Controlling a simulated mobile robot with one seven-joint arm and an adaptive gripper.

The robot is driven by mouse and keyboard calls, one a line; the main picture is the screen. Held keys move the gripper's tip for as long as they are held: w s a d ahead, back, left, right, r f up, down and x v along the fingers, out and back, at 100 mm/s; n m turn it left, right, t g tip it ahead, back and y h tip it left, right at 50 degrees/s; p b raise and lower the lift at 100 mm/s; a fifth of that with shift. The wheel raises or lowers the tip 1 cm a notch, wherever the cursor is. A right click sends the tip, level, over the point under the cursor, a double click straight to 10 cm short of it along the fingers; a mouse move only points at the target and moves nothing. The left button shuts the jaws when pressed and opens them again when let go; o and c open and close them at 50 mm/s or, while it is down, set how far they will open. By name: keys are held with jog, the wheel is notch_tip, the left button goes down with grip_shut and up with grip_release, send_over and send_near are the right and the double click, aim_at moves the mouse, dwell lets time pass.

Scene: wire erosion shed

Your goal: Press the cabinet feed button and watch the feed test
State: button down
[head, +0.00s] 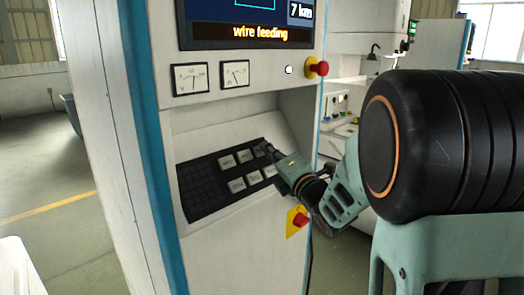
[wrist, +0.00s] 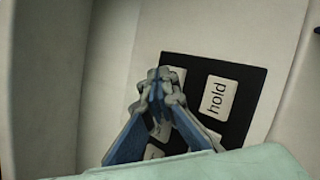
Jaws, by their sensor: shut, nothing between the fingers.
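The cabinet (head: 230,120) stands in the middle of the head view. Its screen (head: 250,18) shows the yellow words "wire feeding" and part of "7 km". A black control panel (head: 207,192) on its sloped front has white keys in two rows; their labels are too small to read there. My gripper (head: 267,150) is shut and empty, its tips at the panel's upper right end. In the wrist view the shut fingertips (wrist: 160,78) lie over a white key beside the "hold" key (wrist: 215,98). They hide that key's label. Whether the tips touch it, I cannot tell.
Two dial gauges (head: 191,79) sit below the screen, with a red emergency knob (head: 317,67) to their right. Another red knob on a yellow plate (head: 298,219) is below my gripper. Open floor (head: 45,185) lies left of the cabinet.

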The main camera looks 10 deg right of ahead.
jog(key=shift+s+d+r, duration=0.35)
jog(key=shift+s+r, duration=0.1)
jog(key=shift+s, duration=0.1)
jog(key=shift+s+d+r, duration=0.6)
jog(key=shift+s+r, duration=0.15)
jog(key=shift+s, duration=0.1)
jog(key=shift+s+d+r, duration=0.6)
jog(key=shift+s+r, duration=0.15)
jog(key=shift+s, duration=0.05)
